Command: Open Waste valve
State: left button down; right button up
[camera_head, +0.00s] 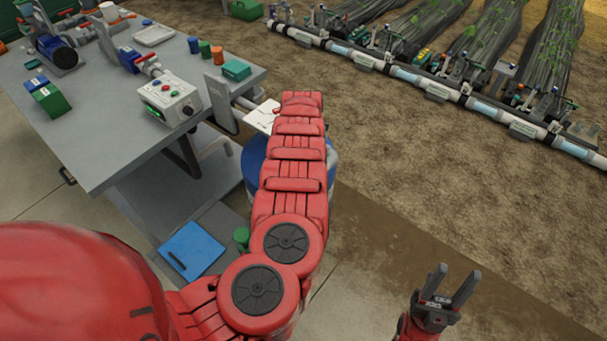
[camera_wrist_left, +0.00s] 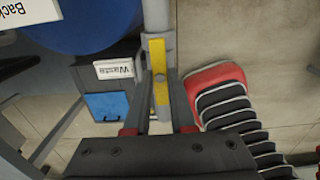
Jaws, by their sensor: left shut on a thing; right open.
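In the left wrist view a yellow valve handle (camera_wrist_left: 158,65) sits on a vertical grey pipe (camera_wrist_left: 157,18). A white label (camera_wrist_left: 114,68) beside it appears to read "Waste", upside down in this view. My left gripper (camera_wrist_left: 156,90) has its fingers on both sides of the handle and is shut on it. The handle lies roughly in line with the pipe in this view. In the head view my red left arm hides the left gripper and the valve. My right gripper (camera_head: 449,287) is open and empty, low at the right, away from the skid.
A grey table (camera_head: 95,135) at the left holds a control box (camera_head: 170,100), pumps and colored cups. A blue drum (camera_head: 254,160) stands behind my left arm. A blue clipboard-like sheet (camera_head: 192,248) lies low by the table. A white pipeline (camera_head: 400,72) borders the plant rows. Floor around my right gripper is clear.

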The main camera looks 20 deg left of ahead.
dwell(0.4)
pick_arm(q)
jog(key=c, duration=0.8)
grip_release()
jog(key=shift+o, duration=0.2)
notch_tip(320, 180, up, 17)
jog(key=b, duration=0.3)
jog(key=shift+r, duration=0.2)
